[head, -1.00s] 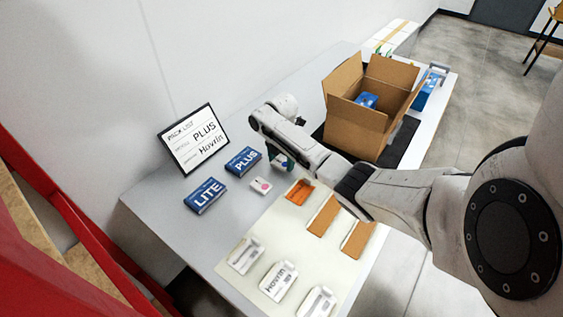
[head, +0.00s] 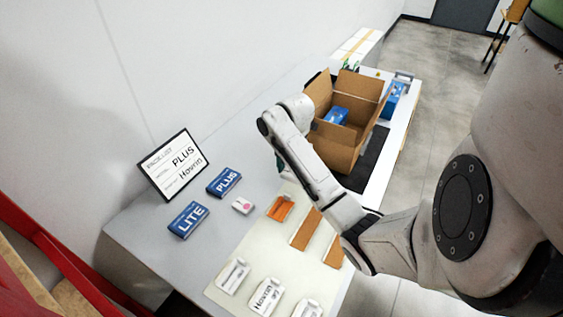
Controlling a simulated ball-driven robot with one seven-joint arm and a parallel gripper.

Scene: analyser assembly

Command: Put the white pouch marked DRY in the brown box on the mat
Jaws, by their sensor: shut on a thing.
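The brown box (head: 334,147) stands with its flaps open on a dark mat (head: 370,165) at the back of the table. A blue packet (head: 336,116) lies inside it. My gripper (head: 281,168) is mostly hidden behind my arm, left of the box and low over the table. Only a dark greenish sliver of it shows. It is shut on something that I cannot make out. I cannot identify a pouch marked DRY. A small white item with a pink dot (head: 243,205) lies on the table, its marking unreadable.
Blue packs PLUS (head: 224,182) and LITE (head: 188,220) lie beside a pack list sign (head: 174,164) naming PLUS and Hovrin. Orange-brown pieces and white packs, one marked Hovrin (head: 265,297), lie on a pale mat (head: 235,262). Another blue item (head: 393,99) is right of the box.

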